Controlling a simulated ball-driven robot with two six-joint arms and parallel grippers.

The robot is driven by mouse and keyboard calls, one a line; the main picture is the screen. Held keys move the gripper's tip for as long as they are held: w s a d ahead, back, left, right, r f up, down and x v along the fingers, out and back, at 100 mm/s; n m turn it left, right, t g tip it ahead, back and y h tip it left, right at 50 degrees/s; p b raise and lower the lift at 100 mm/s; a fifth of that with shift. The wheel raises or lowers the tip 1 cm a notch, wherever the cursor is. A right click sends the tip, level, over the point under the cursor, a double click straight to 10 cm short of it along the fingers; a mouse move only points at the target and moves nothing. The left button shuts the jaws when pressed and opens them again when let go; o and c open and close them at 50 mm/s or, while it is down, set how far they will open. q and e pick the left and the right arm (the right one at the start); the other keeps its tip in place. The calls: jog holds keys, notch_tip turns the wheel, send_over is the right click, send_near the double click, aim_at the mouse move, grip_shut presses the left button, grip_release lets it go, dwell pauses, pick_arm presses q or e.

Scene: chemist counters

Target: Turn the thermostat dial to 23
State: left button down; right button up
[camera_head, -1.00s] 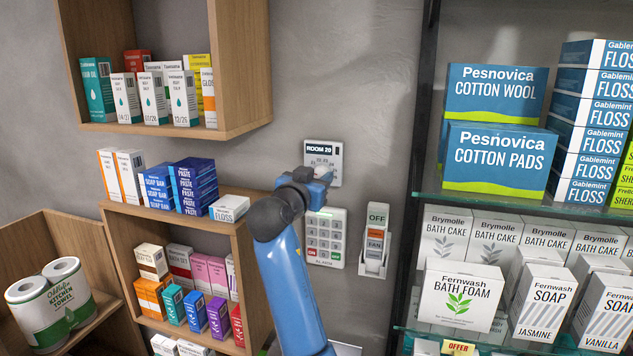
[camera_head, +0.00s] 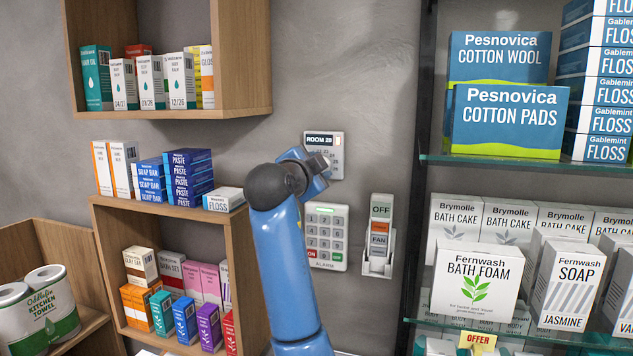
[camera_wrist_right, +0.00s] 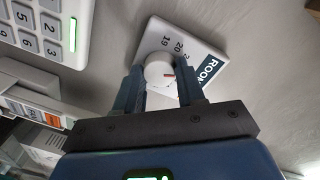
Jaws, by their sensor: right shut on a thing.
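The thermostat (camera_head: 338,142) is a pale plate on the grey wall, with a dark display reading "ROOM" and a number too small to read surely. My right gripper (camera_head: 322,168) is at it, and my arm hides most of its dial. In the right wrist view, the round white dial (camera_wrist_right: 157,69) carries a red mark, which points toward the right of that picture. Printed numbers 19 and 20 show beside the dial; others are hidden. The right gripper's fingers (camera_wrist_right: 160,92) are closed on either side of the dial. My left gripper is in neither view.
An alarm keypad (camera_head: 326,235) is just below the thermostat, with a fan switch (camera_head: 379,238) to its right. A wooden shelf (camera_head: 240,110) with boxes is at left. Glass shelves (camera_head: 490,161) with cartons are at right. Bare wall lies above the thermostat.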

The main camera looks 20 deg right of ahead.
jog(key=shift+d+f+m+y+b, duration=0.15)
jog(key=shift+m+b, duration=0.7)
jog(key=shift+m, duration=0.9)
jog(key=shift+a+m+y+b, duration=0.1)
jog(key=shift+m+y+b, duration=0.15)
jog(key=shift+m+b, duration=1.05)
jog(key=shift+m+p, duration=0.4)
jog(key=shift+m, duration=0.25)
jog(key=o, duration=1)
jog(key=shift+s, duration=0.1)
jog(key=shift+o, duration=0.2)
jog(key=shift+s, duration=0.1)
